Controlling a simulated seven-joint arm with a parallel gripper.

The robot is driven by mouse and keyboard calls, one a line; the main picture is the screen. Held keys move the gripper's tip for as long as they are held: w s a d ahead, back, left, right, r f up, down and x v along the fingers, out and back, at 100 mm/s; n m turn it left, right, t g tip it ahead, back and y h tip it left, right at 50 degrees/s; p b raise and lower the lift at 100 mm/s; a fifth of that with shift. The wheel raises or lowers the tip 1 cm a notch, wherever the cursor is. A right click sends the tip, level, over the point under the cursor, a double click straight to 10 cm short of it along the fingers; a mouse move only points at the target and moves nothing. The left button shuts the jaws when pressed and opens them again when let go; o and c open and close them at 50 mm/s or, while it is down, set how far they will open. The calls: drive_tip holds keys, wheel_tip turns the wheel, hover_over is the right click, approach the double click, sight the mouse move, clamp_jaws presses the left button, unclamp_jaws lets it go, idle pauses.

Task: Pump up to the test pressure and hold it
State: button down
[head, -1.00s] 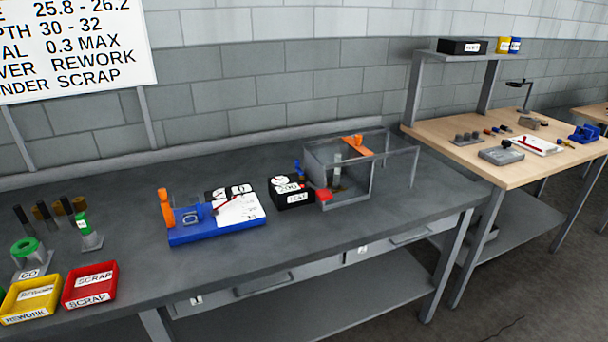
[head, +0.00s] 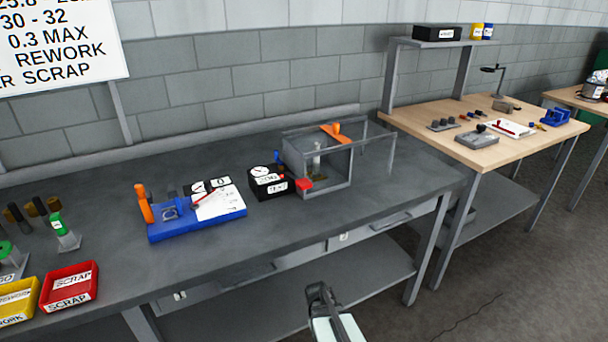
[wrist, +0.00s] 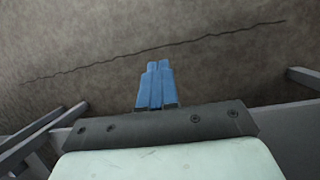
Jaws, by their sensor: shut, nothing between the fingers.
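A black box (head: 268,187) with a round dial and white labels stands on the grey bench in the head view; the dial reading is too small to tell. A small blue upright part (head: 277,157) shows behind it. An orange bar (head: 336,134) lies across the enclosure top, and a pale upright piece (head: 316,160) is inside. My gripper (head: 318,290) is low in front of the bench, away from these. In the wrist view its blue fingers (wrist: 154,68) are together and empty, above the floor.
A blue fixture (head: 165,232) with an orange lever and white sheet stands left of the box. Red (head: 88,271) and yellow (head: 36,287) trays are at far left. A wooden table (head: 420,133) with tools stands right.

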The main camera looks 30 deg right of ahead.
drive_tip(key=w+d+r+m+t+h, duration=0.1)
drive_tip(key=w+d+r, duration=0.2)
drive_tip(key=d+r, duration=0.6)
drive_tip(key=w+d+r+m+h, duration=0.1)
drive_tip(key=w+d+r, duration=0.1)
drive_tip(key=d+r, duration=0.6)
drive_tip(key=s+d+r+m+h, duration=0.1)
drive_tip(key=s+d+r+h, duration=0.1)
drive_tip(key=d+r, duration=1.6)
drive_tip(key=w+a+r+n+t+y, duration=0.15)
drive_tip(key=w+a+r+t, duration=0.25)
drive_tip(key=w+a+r, duration=1.05)
drive_tip(key=w+a+r+n+t+y, duration=0.1)
drive_tip(key=w+a+r, duration=0.1)
drive_tip(key=a+r, duration=0.5)
drive_tip(key=w+a+r+n+t+y, duration=0.1)
drive_tip(key=w+a+r+y, duration=0.1)
drive_tip(key=a+r, duration=0.5)
drive_tip(key=a, duration=0.3)
drive_tip(key=shift+w+a, duration=0.15)
drive_tip(key=shift+a, duration=0.1)
drive_tip(key=shift+f+y, duration=0.15)
drive_tip(key=shift+y, duration=0.1)
